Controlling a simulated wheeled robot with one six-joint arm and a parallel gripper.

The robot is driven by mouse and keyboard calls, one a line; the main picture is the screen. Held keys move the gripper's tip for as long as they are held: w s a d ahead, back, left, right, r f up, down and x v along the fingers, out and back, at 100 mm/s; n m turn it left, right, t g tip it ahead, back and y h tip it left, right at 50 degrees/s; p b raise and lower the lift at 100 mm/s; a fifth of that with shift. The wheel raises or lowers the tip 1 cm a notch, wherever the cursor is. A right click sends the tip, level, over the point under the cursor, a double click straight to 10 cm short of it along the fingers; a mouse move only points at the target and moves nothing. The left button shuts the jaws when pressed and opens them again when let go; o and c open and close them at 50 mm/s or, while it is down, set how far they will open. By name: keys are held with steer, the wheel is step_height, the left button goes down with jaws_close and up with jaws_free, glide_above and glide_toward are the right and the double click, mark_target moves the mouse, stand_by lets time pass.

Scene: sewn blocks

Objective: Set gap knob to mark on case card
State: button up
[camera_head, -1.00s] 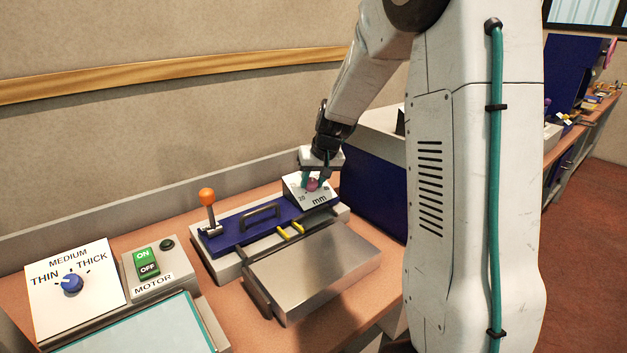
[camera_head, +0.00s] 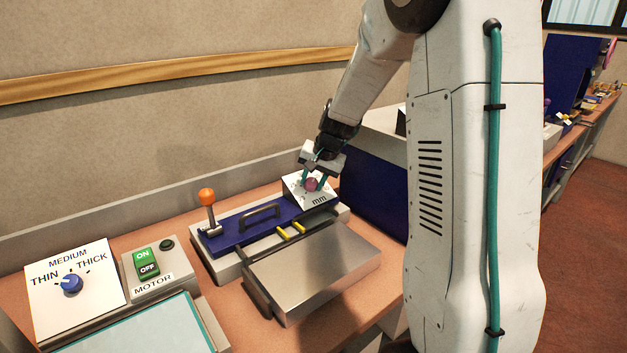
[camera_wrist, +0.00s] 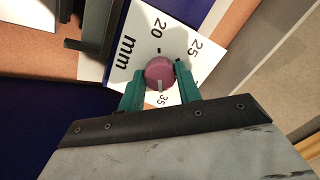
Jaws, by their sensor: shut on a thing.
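The gap knob (camera_wrist: 159,73) is round and mauve, with a pale pointer line on its face. It sits on a white dial plate (camera_wrist: 213,20) marked mm, with 20, 25 and 35 readable. The pointer line is directed toward the 35. The right finger covers part of the scale between 25 and 35. My gripper (camera_wrist: 160,78) has its green fingers on opposite sides of the knob, shut on it. In the head view my gripper (camera_head: 313,180) comes down on the knob from above, tilted. I cannot make out a case card.
A green ON/OFF motor switch (camera_head: 146,262) and a THIN/MEDIUM/THICK dial (camera_head: 95,262) are at left. A blue cabinet (camera_head: 372,190) stands close on the right.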

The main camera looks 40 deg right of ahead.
steer(key=o, duration=1)
steer(key=v, duration=0.7)
steer(key=shift+r, duration=0.4)
steer(key=shift+s, duration=0.2)
steer(key=s+a+r+n+g, duration=0.1)
steer(key=s+a+n, duration=0.2)
steer(key=s+a, duration=0.3)
steer(key=s+a+r+n+g, duration=0.1)
steer(key=s+a+n, duration=0.2)
steer(key=s+a, duration=0.4)
steer(key=s+a+r+n+g, duration=0.1)
steer(key=s+a+n, duration=0.2)
steer(key=s, duration=1.5)
steer(key=a, duration=0.3)
steer(key=shift+s+a+r+n+h, duration=0.15)
steer(key=shift+s+a+n+h, duration=0.15)
steer(key=shift+h, duration=0.1)
